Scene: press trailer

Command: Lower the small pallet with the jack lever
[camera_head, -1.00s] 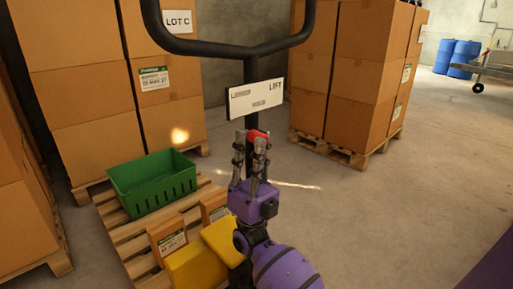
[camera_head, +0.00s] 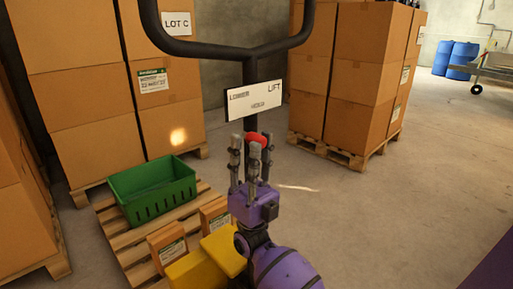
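The jack's black handle (camera_head: 251,72) stands upright in front of me with a white plate (camera_head: 256,100) marked LOWER on the left and LIFT on the right. The red lever (camera_head: 255,140) shows just below the plate. My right gripper (camera_head: 252,146) points up at the lever, its fingers apart on either side of the red part in the picture; I cannot tell whether they touch it. The small wooden pallet (camera_head: 122,239) is at lower left, carrying a green crate (camera_head: 153,190) and small cardboard boxes (camera_head: 167,246). The yellow jack body (camera_head: 196,271) is partly hidden by my arm. My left gripper is not in view.
Tall stacks of large cartons (camera_head: 87,62) stand behind the small pallet and at far left. Another carton stack on a pallet (camera_head: 329,149) stands right of the handle. Blue drums (camera_head: 462,58) and a metal cart are far right. The floor (camera_head: 400,220) at right is clear.

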